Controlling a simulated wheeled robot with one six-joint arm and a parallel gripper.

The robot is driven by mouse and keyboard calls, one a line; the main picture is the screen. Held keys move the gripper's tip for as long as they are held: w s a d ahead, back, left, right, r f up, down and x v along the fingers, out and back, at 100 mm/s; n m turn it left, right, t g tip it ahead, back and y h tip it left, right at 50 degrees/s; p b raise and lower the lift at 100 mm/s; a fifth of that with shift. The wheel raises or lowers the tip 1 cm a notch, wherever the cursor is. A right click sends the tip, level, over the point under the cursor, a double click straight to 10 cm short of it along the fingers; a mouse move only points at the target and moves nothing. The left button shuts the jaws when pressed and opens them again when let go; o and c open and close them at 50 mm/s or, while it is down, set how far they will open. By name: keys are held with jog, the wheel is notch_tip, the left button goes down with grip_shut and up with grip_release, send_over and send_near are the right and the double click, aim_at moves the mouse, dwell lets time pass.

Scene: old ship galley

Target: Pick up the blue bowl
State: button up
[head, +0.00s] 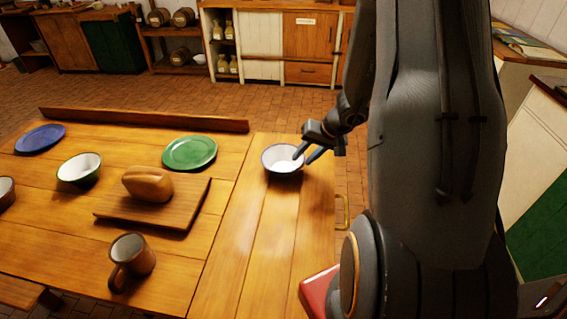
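The blue bowl (283,172) stands upright on the right part of the wooden table, white inside with a blue rim. My gripper (303,158) is at the bowl's right side, pointing down and to the left. Its two fingers are apart. One fingertip shows in front of the bowl's white inside, the other near the right rim. I cannot tell whether either finger touches the bowl.
A green plate (190,153), a loaf (147,184) on a cutting board (178,212), a brown mug (132,262), a green bowl (79,169) and a blue plate (40,139) stand to the left. The tabletop (262,240) in front of the blue bowl is clear.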

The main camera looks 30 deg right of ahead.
jog(key=shift+x, duration=1.05)
jog(key=shift+c, duration=0.5)
grip_shut()
jog(key=shift+r, duration=0.1)
